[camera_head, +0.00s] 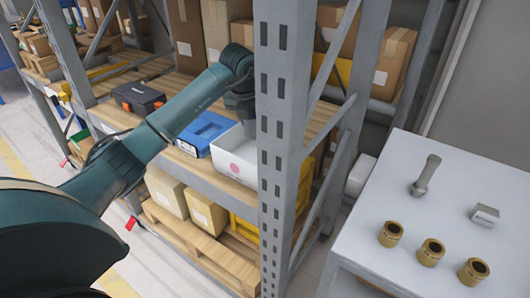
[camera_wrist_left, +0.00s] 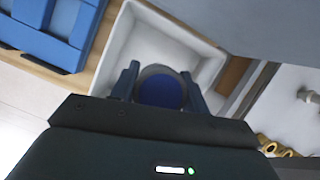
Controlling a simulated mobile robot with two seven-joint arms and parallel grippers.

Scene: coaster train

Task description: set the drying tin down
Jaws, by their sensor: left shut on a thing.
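In the left wrist view my left gripper (camera_wrist_left: 163,85) is shut on a round tin (camera_wrist_left: 160,91) with a blue inside and a pale rim. I take it to be the drying tin. The tin is over the open white bin (camera_wrist_left: 135,42), near the bin's side closest to my wrist. I cannot tell whether it touches the bin's floor. In the head view the white bin (camera_head: 228,160) stands on the rack's shelf, partly behind the grey upright. My left arm reaches over it, and the fingers and tin are hidden there. My right gripper is not in view.
The grey rack upright (camera_head: 281,110) stands close beside the bin. A blue bin (camera_head: 206,131) and a dark toolbox (camera_head: 138,97) are left of it on the shelf. A white table (camera_head: 378,207) at right holds three brass fittings (camera_head: 431,252), a grey handle-like part (camera_head: 426,175) and a small block (camera_head: 485,214).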

